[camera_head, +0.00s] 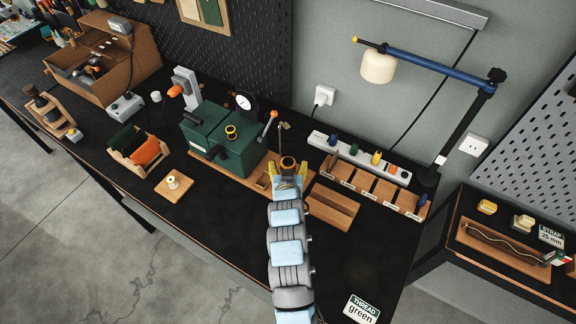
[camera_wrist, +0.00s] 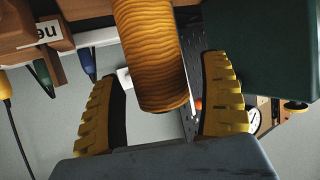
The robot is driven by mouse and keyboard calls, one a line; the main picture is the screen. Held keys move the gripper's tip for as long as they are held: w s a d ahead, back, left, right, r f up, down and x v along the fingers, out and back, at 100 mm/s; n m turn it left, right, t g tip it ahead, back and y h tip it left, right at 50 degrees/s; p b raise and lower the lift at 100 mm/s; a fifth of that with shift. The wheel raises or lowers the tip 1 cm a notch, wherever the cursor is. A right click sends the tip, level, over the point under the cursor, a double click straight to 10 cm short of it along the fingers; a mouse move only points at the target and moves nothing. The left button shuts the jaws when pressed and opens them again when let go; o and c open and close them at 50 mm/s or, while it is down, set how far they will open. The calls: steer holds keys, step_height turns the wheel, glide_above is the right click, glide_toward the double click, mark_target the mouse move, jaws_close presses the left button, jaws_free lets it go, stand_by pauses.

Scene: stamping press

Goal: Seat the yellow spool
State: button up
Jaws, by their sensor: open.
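A ribbed yellow spool (camera_wrist: 152,55) hangs down from the top of the wrist view, between my two yellow fingers. It shows in the head view as a dark-topped yellow-brown shape (camera_head: 288,162) between the fingertips. My gripper (camera_head: 288,172) is open around it, and in the wrist view (camera_wrist: 165,95) gaps show on both sides of the spool. The spool's far end is cut off, so what supports it is hidden. It stands by the wooden base (camera_head: 258,182) right of the green machine (camera_head: 222,140). A smaller yellow spool-like piece (camera_head: 231,131) sits on the machine.
A wooden compartment rack (camera_head: 372,187) and white strip with coloured plugs (camera_head: 345,150) lie to the right. A pale spool (camera_head: 173,182) stands at left. The front table is mostly clear.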

steer(key=shift+s, duration=0.1)
steer(key=v, duration=1.1)
steer(key=shift+s+r, duration=0.25)
steer(key=shift+s, duration=0.1)
stand_by(0.4)
